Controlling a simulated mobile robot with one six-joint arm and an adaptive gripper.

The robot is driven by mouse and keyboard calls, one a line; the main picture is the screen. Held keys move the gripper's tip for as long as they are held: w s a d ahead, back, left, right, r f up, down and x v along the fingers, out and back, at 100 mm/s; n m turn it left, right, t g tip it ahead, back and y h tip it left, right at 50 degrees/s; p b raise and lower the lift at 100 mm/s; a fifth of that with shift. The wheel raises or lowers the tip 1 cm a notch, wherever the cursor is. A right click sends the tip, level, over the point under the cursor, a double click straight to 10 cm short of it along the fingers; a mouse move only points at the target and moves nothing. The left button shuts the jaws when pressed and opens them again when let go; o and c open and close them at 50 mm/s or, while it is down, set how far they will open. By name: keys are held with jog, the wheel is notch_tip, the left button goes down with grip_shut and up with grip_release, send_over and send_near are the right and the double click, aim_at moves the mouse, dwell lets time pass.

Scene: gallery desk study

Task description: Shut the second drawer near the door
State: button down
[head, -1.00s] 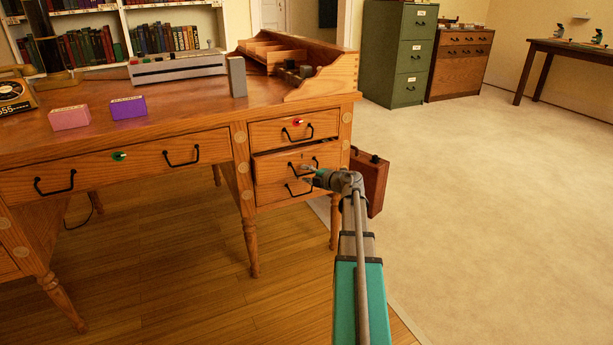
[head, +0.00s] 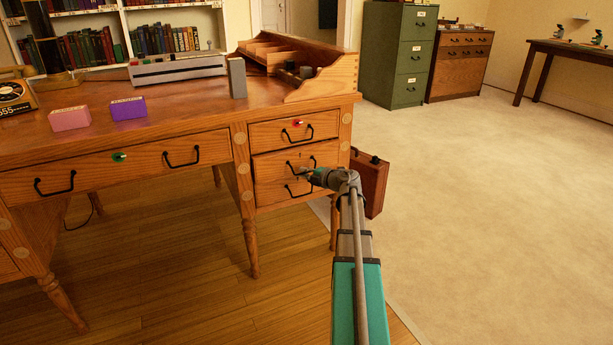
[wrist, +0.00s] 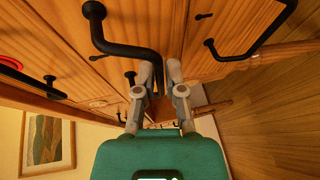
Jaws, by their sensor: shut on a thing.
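The desk's right stack holds three drawers. The second drawer (head: 268,168) is the middle one, and its front looks about flush with its neighbours. My gripper (head: 308,173) is at this drawer's black handle (head: 313,161), and its tip partly hides it. In the wrist view the handle (wrist: 125,47) runs down to the fingers, and my gripper (wrist: 160,78) is shut on its end. The drawer's inside is hidden.
The top drawer (head: 270,132) has a red lock, and the bottom drawer (head: 270,193) lies just below my gripper. A brown case (head: 373,185) stands right of the desk, close to my arm. Open floor (head: 480,220) spreads to the right.

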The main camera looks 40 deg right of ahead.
jog(key=shift+w+d, duration=0.15)
jog(key=shift+w, duration=0.55)
jog(key=shift+w+d, duration=0.15)
jog(key=shift+w, duration=0.55)
jog(key=c, duration=0.7)
grip_release()
jog(key=shift+s, duration=0.2)
